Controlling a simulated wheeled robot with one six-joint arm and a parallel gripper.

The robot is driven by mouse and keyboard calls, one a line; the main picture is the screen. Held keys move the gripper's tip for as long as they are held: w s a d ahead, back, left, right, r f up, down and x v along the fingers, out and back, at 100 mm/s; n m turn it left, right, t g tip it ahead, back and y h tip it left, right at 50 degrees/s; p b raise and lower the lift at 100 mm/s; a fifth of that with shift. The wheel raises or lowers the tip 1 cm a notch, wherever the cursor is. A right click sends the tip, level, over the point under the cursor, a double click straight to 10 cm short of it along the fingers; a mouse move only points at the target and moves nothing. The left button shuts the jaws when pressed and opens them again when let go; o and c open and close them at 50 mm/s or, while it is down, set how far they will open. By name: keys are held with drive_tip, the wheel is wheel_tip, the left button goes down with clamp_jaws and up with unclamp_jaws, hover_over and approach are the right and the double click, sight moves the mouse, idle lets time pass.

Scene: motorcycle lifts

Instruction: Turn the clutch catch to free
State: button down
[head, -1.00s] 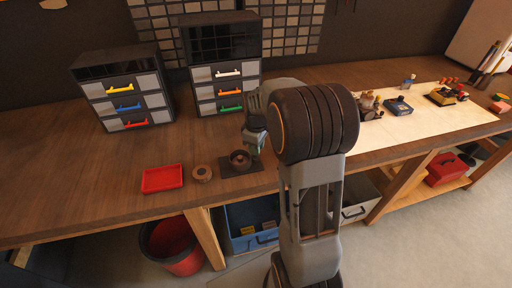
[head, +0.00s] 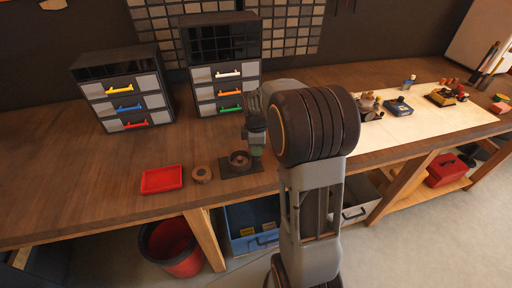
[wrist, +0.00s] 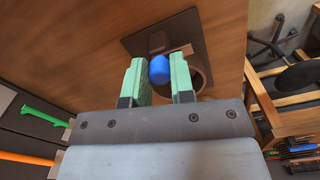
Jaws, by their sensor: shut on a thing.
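The clutch (head: 239,159) is a dark round housing on a flat dark plate (head: 229,173) near the bench's front edge. In the wrist view its round rim (wrist: 203,78) and the plate (wrist: 136,44) show behind the fingers. The catch has a blue knob (wrist: 159,69), which lies between the two green fingers. A brown bar (wrist: 181,50) shows beside the knob. My gripper (wrist: 160,62) is shut on the blue knob. In the head view my gripper (head: 256,152) is at the right side of the clutch, and the knob is hidden there.
A round brown ring (head: 202,174) and a red tray (head: 162,179) lie left of the clutch. Two drawer cabinets (head: 124,92) (head: 220,60) stand behind. A pale mat (head: 430,120) with small parts lies to the right. A red bin (head: 172,246) stands below the bench.

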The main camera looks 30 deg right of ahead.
drive_tip(key=c, duration=1)
unclamp_jaws()
wheel_tip(320, 180, up, 14)
drive_tip(key=shift+f, duration=0.1)
idle(0.3)
